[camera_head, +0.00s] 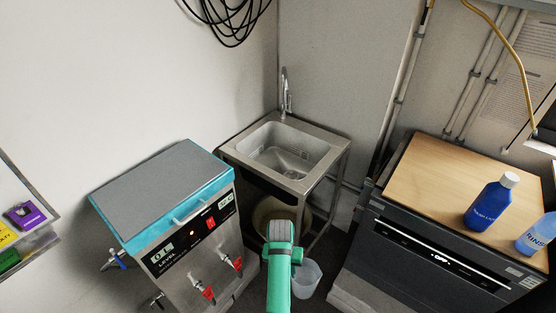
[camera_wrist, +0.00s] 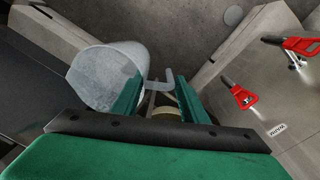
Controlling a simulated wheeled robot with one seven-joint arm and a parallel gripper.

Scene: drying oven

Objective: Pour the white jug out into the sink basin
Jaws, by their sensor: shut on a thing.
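The white jug (camera_head: 307,279) hangs beside my green gripper (camera_head: 297,256), low in front of the sink stand in the head view. In the wrist view the jug (camera_wrist: 108,76) is at the left and its handle reaches between the two fingers of my gripper (camera_wrist: 160,90). My gripper is shut on that handle. The jug's contents cannot be made out. The sink basin (camera_head: 270,136) is steel, with a tap (camera_head: 286,92) at its back, and stands beyond and above the jug, apart from it.
A water unit (camera_head: 165,195) with a grey lid and red-handled taps (camera_head: 208,293) stands left of my arm. At right is a dark cabinet (camera_head: 430,262) with a wooden top, bearing a blue bottle (camera_head: 488,205) and a rinse bottle (camera_head: 537,236). A round bin (camera_head: 272,215) sits under the sink.

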